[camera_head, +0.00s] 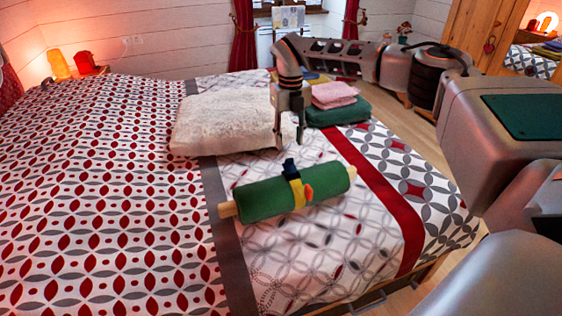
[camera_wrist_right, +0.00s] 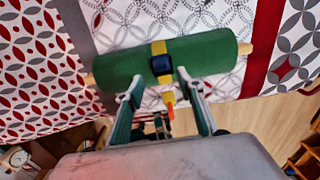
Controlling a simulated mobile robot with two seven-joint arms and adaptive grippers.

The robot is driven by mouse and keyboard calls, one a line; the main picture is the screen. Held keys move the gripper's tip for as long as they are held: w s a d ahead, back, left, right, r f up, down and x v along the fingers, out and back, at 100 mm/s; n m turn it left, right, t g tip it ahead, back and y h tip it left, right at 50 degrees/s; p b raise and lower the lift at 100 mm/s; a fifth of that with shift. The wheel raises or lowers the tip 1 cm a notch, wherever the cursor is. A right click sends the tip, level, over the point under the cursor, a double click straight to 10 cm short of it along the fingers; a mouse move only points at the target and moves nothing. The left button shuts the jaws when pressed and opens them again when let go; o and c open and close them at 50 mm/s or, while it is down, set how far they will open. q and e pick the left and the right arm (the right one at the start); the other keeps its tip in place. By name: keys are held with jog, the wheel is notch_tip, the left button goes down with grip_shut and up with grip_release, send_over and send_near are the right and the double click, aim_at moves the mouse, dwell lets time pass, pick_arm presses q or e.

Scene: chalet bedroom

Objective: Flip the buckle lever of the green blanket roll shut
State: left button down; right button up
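The green blanket roll (camera_head: 265,200) lies on the bed, a wooden rod end showing at its left. A yellow strap (camera_head: 298,190) goes around its middle. The dark buckle lever (camera_head: 290,168) sticks up from the strap at the top of the roll. An orange tab (camera_head: 308,193) is on the strap's near side. My right gripper (camera_head: 289,140) is above and behind the roll, fingers apart and empty. In the right wrist view the gripper (camera_wrist_right: 160,92) has a finger on each side of the strap line, and the buckle (camera_wrist_right: 162,66) shows between and beyond the fingertips. I cannot tell any contact. My left gripper is not in view.
A white fluffy blanket (camera_head: 225,122) lies on the bed behind the roll. Folded pink (camera_head: 334,95) and green (camera_head: 338,112) cloths are stacked behind the gripper. The patterned bed cover (camera_head: 120,200) is clear left of the roll. The bed's edge is at the right.

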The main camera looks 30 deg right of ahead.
aim_at(290, 165)
notch_tip(290, 165, down, 8)
jog(key=shift+d+r+b, duration=0.1)
jog(key=shift+r+b, duration=0.05)
jog(key=shift+b, duration=0.7)
jog(key=c, duration=1)
